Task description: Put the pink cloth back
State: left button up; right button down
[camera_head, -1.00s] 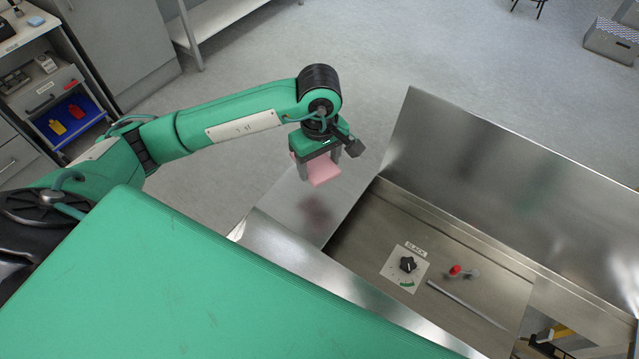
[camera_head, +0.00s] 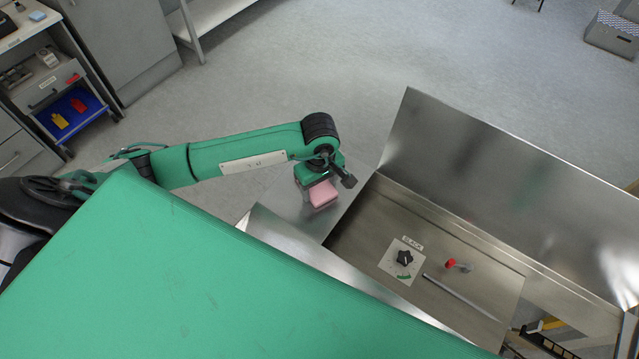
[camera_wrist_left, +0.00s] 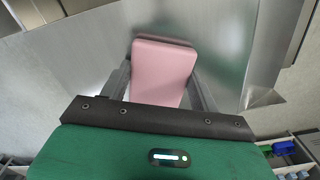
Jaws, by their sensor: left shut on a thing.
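The pink cloth (camera_head: 323,194) is a folded, block-like pad. It is held in my left gripper (camera_head: 318,187), just over or on the flat metal surface (camera_head: 293,205) at the left end of the steel machine; I cannot tell whether it touches. In the left wrist view the cloth (camera_wrist_left: 163,70) lies between the two fingers of my left gripper (camera_wrist_left: 162,88), which are shut on its sides. My right gripper is not in view.
Tall metal panels (camera_head: 500,185) edge the machine's recess. Inside it are a black knob (camera_head: 405,258), a red-tipped part (camera_head: 452,263) and a thin rod (camera_head: 458,297). Drawers with a blue bin (camera_head: 72,118) stand at the far left.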

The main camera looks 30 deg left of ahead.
aim_at(320, 188)
pick_arm(q)
jog(key=shift+f, duration=0.2)
jog(key=o, duration=1)
jog(key=shift+r, duration=0.2)
jog(key=shift+r, duration=0.15)
notch_tip(320, 188, up, 12)
jog(key=b, duration=0.4)
jog(key=shift+f, duration=0.2)
